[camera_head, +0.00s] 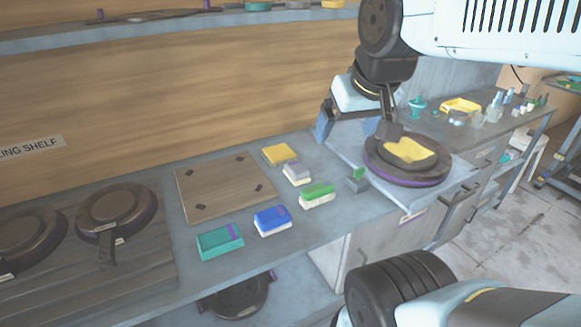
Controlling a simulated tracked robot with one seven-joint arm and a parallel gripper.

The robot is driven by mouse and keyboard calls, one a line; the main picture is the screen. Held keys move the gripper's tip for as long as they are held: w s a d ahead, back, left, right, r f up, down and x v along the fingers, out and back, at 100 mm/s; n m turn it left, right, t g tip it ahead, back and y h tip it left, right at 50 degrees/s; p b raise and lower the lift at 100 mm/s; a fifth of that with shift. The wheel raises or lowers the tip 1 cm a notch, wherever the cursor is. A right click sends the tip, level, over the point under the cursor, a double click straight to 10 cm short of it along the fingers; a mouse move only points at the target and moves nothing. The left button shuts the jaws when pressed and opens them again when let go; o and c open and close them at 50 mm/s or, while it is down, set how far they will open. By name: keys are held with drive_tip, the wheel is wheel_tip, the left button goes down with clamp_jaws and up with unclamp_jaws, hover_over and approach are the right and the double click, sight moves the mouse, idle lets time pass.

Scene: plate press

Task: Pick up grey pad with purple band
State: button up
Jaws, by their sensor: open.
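A small grey pad (297,172) with a pale underside lies on the bench, between a yellow pad behind it and a green pad in front. A purple band on it is too small to tell. My gripper (356,130) is open, its fingers spread wide, to the right of the grey pad and apart from it. Its right finger appears close to the round dark plate at the right; whether they touch I cannot tell. I see nothing held between the fingers.
Yellow (281,154), green (317,195), blue (272,220) and teal (219,242) pads lie near the grey one. A round plate (436,176) carries a yellow piece (407,151). A wooden board (222,187) lies left. A shelf (180,31) overhangs the back.

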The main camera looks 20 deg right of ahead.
drive_tip(key=shift+o, duration=0.2)
drive_tip(key=n+g, duration=0.2)
drive_tip(key=g, duration=0.4)
hover_over(297, 167)
drive_tip(key=f, duration=2.2)
drive_tip(key=shift+w+d+f, duration=0.2)
drive_tip(key=shift+d+f, duration=0.05)
drive_tip(key=shift+a+f, duration=0.15)
drive_tip(key=shift+f, duration=1.2)
drive_tip(key=shift+a+f, duration=0.1)
drive_tip(key=shift+f, duration=1.2)
